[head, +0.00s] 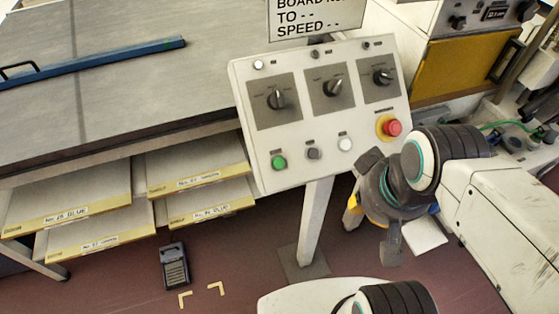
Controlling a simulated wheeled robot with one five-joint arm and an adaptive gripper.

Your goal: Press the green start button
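The green start button (279,162) sits at the lower left of a white, tilted control panel (300,185) in the head view. It is fully visible, and nothing touches it. My gripper (354,208) is to the right of the button, beside the panel's lower right corner and apart from the button. The gripper body is dark grey, with a small yellow part on its left side. Its fingers are mostly hidden by its own body, so I cannot tell how far apart they are.
The panel also has a grey button (313,154), a white button (345,144), a red mushroom button (392,128) and three rotary knobs. A post (316,215) holds it up. Labelled shelves (100,240) lie left.

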